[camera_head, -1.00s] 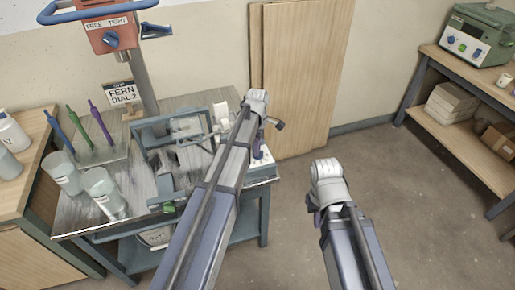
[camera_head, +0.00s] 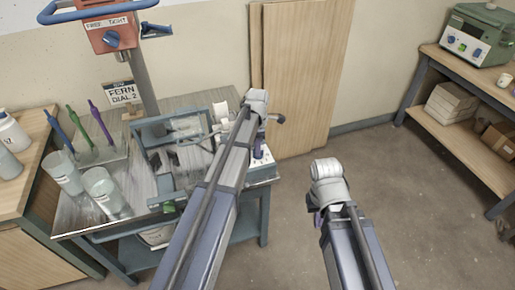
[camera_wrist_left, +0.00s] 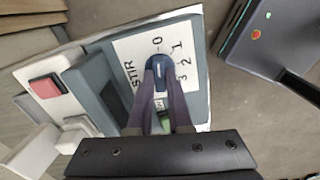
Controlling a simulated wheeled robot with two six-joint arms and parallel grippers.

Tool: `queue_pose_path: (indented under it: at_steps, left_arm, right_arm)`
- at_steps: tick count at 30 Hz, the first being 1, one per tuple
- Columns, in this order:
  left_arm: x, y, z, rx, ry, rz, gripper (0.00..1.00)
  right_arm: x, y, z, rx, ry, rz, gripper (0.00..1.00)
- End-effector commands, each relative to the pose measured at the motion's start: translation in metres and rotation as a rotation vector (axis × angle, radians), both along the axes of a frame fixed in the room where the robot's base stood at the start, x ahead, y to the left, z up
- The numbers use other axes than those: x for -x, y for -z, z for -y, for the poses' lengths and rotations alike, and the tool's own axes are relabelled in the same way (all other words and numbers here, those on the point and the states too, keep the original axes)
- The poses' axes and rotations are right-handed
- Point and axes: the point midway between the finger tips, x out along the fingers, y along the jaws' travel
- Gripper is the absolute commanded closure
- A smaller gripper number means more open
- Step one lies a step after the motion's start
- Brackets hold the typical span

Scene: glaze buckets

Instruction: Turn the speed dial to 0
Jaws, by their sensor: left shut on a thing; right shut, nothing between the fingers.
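The speed dial (camera_wrist_left: 161,68) is a dark blue knob on a white plate marked STIR and 0, 1, 2, 3, in the left wrist view. My left gripper (camera_wrist_left: 160,72) is shut on the dial, its dark purple fingers on either side and covering part of it. The exact direction of the dial's pointer is hard to tell. In the head view, my left gripper (camera_head: 258,148) is at the right end of the bench unit, mostly hidden by its arm. My right gripper (camera_head: 316,217) is shut and empty over the floor, largely hidden behind its wrist.
A red button (camera_wrist_left: 45,86) sits beside the dial panel. A sign (camera_head: 122,94) reads FERN DIAL 2. Grey cups (camera_head: 105,190) and coloured tools (camera_head: 100,122) stand at the bench's left. A green device (camera_head: 478,37) stands on the right shelf. Floor between is open.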

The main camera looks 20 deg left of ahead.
Motion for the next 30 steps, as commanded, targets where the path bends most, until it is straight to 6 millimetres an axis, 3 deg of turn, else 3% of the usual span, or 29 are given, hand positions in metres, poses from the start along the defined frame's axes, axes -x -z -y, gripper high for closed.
queue_pose_path:
  at_steps: [7, 8, 15, 30]
  left_arm:
    - [0.0, 0.0, 0.0, 0.0, -0.002, 0.0, 1.0]
    - [0.0, 0.0, 0.0, 0.0, -0.002, 0.0, 0.8]
    - [0.0, 0.0, 0.0, 0.0, -0.001, 0.0, 0.53]
    - [0.0, -0.012, 0.0, 0.0, 0.0, 0.0, 0.53]
  right_arm:
    - [0.0, 0.0, 0.0, 0.0, 0.0, 0.0, 1.0]
    - [0.0, 0.0, 0.0, 0.0, 0.0, 0.0, 1.0]
    - [0.0, 0.0, 0.0, 0.0, 0.0, 0.0, 1.0]
    - [0.0, -0.011, 0.0, 0.0, 0.0, 0.0, 1.0]
